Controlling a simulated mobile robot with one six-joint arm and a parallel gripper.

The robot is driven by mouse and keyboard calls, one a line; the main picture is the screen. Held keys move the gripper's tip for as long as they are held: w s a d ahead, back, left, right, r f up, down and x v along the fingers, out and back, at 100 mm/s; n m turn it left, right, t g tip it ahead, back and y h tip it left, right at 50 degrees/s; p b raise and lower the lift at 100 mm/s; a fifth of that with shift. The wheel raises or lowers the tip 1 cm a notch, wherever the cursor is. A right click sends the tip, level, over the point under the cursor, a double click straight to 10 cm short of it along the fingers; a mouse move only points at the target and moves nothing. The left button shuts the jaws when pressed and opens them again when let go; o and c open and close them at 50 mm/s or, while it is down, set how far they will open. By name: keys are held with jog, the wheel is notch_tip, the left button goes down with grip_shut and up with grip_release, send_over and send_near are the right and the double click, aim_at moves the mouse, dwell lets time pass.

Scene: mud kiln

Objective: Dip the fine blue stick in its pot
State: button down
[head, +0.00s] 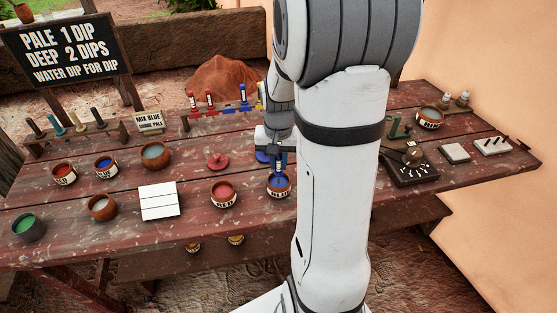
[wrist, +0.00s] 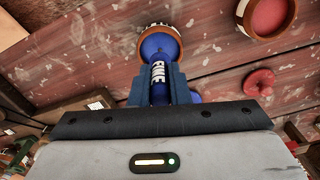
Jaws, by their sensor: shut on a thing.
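My gripper (head: 278,152) is shut on the fine blue stick (head: 279,168), whose label "FINE" faces the wrist camera (wrist: 158,74). The stick points down over the blue pot (head: 280,192), a brown pot labelled "BLUE". In the wrist view the pot's brown rim (wrist: 142,46) surrounds the far end of the stick.
A red pot (head: 223,194) stands left of the blue pot, with a red lid (head: 217,161) behind it. A white tile (head: 159,201) lies further left. A rack (head: 222,109) with several sticks stands behind. A sign (head: 66,50) reads "PALE 1 DIP, DEEP 2 DIPS".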

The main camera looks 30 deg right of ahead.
dwell(0.6)
jog(key=shift+r+p, duration=2.6)
jog(key=shift+r, duration=0.9)
